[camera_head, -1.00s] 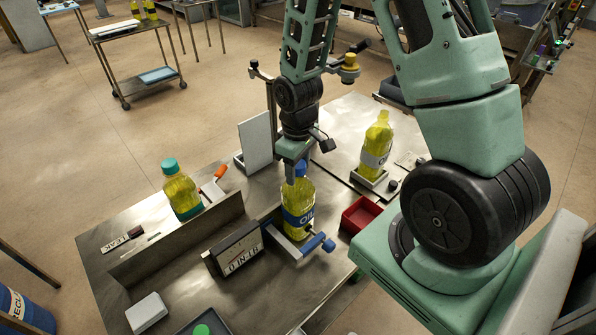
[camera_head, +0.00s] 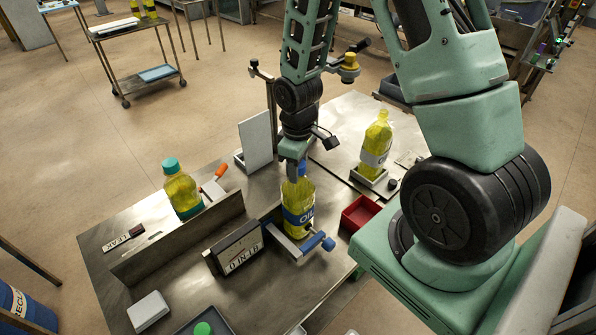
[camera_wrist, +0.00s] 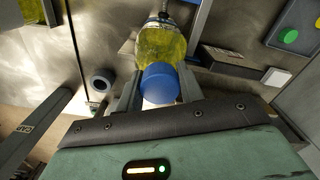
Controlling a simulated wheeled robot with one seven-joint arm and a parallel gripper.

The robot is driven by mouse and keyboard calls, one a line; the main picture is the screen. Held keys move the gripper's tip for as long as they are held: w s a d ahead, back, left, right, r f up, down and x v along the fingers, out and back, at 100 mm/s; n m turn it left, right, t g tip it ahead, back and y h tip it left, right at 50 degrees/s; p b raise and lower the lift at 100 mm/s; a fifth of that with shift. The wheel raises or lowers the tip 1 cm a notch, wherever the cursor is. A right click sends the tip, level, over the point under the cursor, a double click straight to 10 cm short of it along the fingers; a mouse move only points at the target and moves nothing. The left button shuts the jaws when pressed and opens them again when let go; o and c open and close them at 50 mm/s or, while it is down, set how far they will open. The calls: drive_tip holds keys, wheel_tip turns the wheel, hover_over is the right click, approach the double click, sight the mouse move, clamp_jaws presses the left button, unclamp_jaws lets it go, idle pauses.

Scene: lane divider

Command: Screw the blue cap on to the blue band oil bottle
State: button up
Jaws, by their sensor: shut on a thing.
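The blue band oil bottle (camera_head: 298,212) stands upright on the steel bench, with yellow oil and a blue label band. It stands at a blue-handled clamp (camera_head: 318,243). My gripper (camera_head: 297,172) is directly above its neck, pointing down. In the wrist view the blue cap (camera_wrist: 160,83) is between my two fingers, which are shut on it. The yellow bottle body (camera_wrist: 162,45) shows just beyond the cap. The cap covers the bottle's mouth, so I cannot tell how far the threads are engaged.
A teal-capped bottle (camera_head: 181,189) stands behind a low metal divider (camera_head: 180,238) at the left. An uncapped-looking bottle with a pale band (camera_head: 376,146) stands at the back right. A red bin (camera_head: 360,213) and a dark sign box (camera_head: 236,248) flank the clamp.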

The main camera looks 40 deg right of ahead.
drive_tip(key=shift+m, duration=0.3)
drive_tip(key=shift+m, duration=0.8)
drive_tip(key=shift+m, duration=0.9)
drive_tip(key=shift+m, duration=1.7)
